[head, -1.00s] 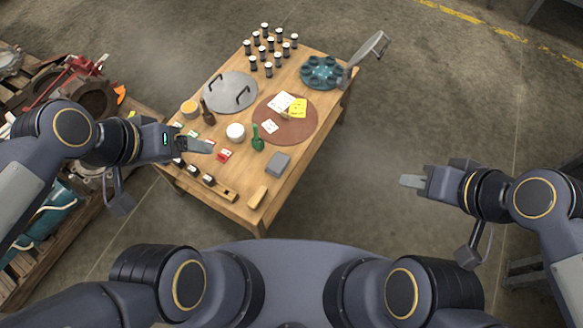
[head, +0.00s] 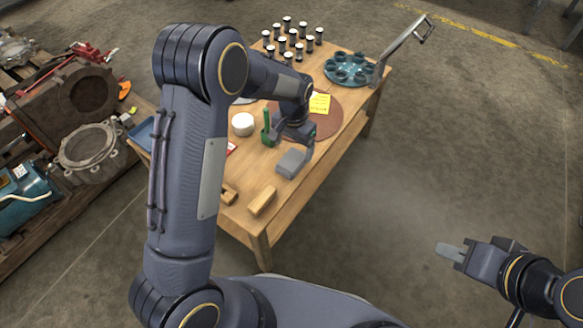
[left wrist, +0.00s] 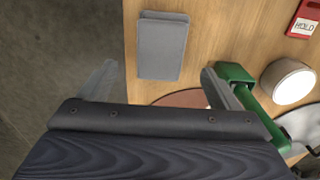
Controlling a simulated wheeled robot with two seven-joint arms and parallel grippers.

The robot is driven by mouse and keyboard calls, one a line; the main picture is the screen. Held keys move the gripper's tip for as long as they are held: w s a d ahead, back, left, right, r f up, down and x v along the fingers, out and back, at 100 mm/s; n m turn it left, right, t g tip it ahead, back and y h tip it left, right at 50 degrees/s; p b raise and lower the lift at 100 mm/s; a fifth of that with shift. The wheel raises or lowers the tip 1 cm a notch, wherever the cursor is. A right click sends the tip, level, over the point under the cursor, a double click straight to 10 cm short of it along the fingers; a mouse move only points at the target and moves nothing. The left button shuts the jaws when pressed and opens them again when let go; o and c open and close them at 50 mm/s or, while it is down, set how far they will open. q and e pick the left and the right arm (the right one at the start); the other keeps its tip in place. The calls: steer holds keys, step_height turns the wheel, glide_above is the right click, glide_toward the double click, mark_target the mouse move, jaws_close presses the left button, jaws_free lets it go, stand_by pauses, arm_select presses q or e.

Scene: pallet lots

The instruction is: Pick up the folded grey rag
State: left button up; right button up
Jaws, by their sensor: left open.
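The folded grey rag (head: 291,163) lies flat near the right edge of the wooden table. In the left wrist view the rag (left wrist: 162,47) shows as a grey rectangle just beyond my fingertips. My left gripper (head: 294,142) is over the table beside the rag, on its far side. In the left wrist view my left gripper (left wrist: 158,68) is open, its fingers spread wider than the rag and nothing between them. My right gripper (head: 449,251) is out over the floor at right; its finger gap is not clear.
A green object (head: 266,128) stands close to my left gripper; one finger overlaps it in the left wrist view. A white round tub (head: 243,124), a wooden block (head: 262,201) and a brown round mat (head: 328,122) are nearby. Black-and-white cylinders stand at the back.

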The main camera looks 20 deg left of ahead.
mark_target(291, 160)
arm_select(q)
steer(key=f+b, duration=0.1)
steer(key=f, duration=0.2)
steer(key=f+b, duration=0.1)
steer(key=f, duration=0.1)
steer(key=shift+s+a+f+b, duration=0.2)
steer(key=shift+s+f+b, duration=0.05)
steer(key=shift+s+b, duration=0.1)
steer(key=shift+f, duration=0.4)
steer(key=shift+c, duration=0.4)
steer(key=c, duration=1)
steer(key=shift+r, duration=0.1)
